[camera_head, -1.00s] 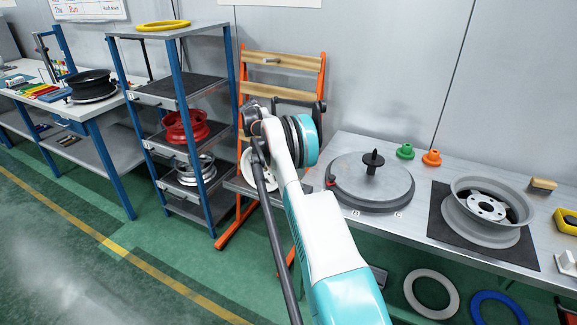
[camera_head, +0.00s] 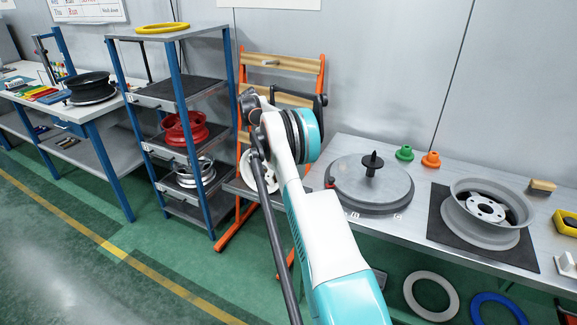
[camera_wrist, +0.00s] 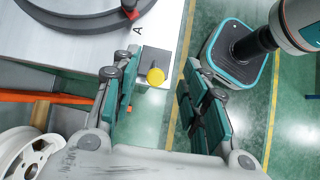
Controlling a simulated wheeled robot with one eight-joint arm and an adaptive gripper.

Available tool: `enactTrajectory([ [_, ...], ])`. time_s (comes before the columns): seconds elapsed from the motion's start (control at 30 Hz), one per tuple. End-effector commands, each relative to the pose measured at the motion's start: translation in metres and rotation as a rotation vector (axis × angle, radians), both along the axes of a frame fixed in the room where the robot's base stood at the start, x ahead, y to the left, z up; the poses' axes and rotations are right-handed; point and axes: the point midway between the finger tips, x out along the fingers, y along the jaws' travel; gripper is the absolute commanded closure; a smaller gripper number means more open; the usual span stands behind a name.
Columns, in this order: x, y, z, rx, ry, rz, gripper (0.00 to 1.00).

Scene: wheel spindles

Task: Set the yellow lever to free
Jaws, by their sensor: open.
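The yellow lever shows in the wrist view as a round yellow knob (camera_wrist: 155,76), seen from above over a grey plate at the bench edge, near a letter A. My gripper (camera_wrist: 159,74) is open, with one finger on each side of the knob as seen from above. The knob looks closer to the left finger; I cannot tell the height gap. In the head view my arm hides the lever and the gripper fingers.
A round turntable with a black spindle (camera_head: 372,163) sits on the bench, with a red marker (camera_wrist: 130,13) at its edge. A grey wheel rim (camera_head: 487,212) lies to its right. An orange-framed rack (camera_head: 240,130) and a white rim (camera_wrist: 25,155) stand close to my arm.

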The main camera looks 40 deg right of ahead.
Motion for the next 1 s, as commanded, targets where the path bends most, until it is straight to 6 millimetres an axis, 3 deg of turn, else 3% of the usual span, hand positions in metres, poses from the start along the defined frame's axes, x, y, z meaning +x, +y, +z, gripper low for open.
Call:
enactTrajectory([
  [0.13, 0.000, 0.000, 0.027, 0.000, 0.000, 0.000, 0.59],
  [0.33, 0.000, 0.000, 0.048, 0.000, 0.000, 0.000, 0.59],
  [1.0, 0.000, 0.001, 0.053, 0.000, -0.001, 0.001, 0.59],
])
